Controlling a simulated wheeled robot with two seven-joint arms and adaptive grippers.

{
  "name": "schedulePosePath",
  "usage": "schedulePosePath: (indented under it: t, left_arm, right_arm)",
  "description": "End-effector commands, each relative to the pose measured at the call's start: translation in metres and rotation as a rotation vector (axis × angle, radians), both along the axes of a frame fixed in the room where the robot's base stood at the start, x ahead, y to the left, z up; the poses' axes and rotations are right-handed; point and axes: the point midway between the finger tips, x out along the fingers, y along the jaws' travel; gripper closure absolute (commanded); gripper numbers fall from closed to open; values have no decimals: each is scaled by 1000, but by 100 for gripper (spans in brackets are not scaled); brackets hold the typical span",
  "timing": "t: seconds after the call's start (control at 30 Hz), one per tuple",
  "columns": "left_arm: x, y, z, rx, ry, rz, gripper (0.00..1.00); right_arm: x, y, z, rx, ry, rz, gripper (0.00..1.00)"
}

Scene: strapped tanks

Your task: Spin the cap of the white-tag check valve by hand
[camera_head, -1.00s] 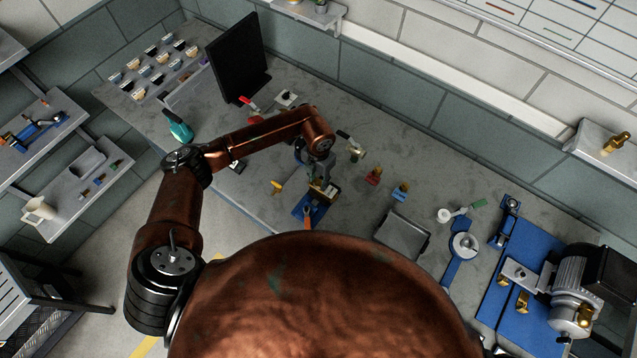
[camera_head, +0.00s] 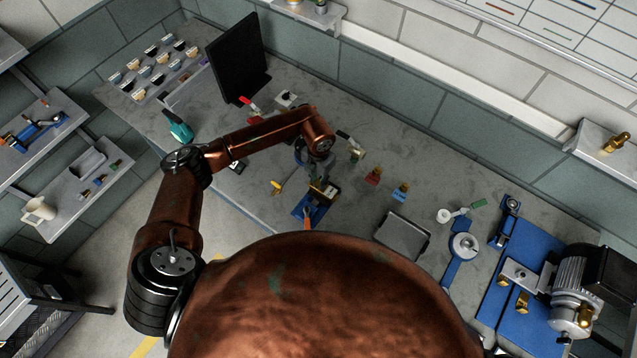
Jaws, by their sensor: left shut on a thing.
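My left gripper (camera_head: 314,178) points down over the bench, just above a small blue fixture (camera_head: 307,208). A brass-coloured valve (camera_head: 323,190) with a pale patch that may be its white tag sits at this fixture, right below the gripper. The fingers are shut on the top of this valve, where its cap would be; the cap itself is mostly hidden by the gripper and wrist. My right gripper is not in view.
A red-tag part (camera_head: 374,175) and a blue-tag part (camera_head: 400,191) stand right of the gripper. A grey tray (camera_head: 402,237) lies nearer, and a blue-based pump (camera_head: 575,290) is far right. A black monitor (camera_head: 238,60) stands behind left.

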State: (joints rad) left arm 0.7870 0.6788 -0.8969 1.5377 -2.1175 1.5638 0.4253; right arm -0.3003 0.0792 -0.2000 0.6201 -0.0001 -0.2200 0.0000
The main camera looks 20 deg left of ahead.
Motion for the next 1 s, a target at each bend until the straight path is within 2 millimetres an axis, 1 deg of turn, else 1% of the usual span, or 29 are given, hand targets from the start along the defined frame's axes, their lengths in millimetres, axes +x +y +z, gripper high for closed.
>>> schedulePosePath:
  t: [0.5,0.57,0.8,0.9,1.0]
  left_arm:
    - [-1,0,0,1,2,15,100]
    - [-1,0,0,1,2,61,100]
    - [-1,1,1,3,2,356,100]
    - [-1,1,0,3,1,414,100]
    - [0,1,-1,3,1,424,100]
  right_arm:
    - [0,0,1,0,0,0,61]
    - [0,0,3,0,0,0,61]
    - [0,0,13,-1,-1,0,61]
    - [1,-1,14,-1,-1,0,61]
    - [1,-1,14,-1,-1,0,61]
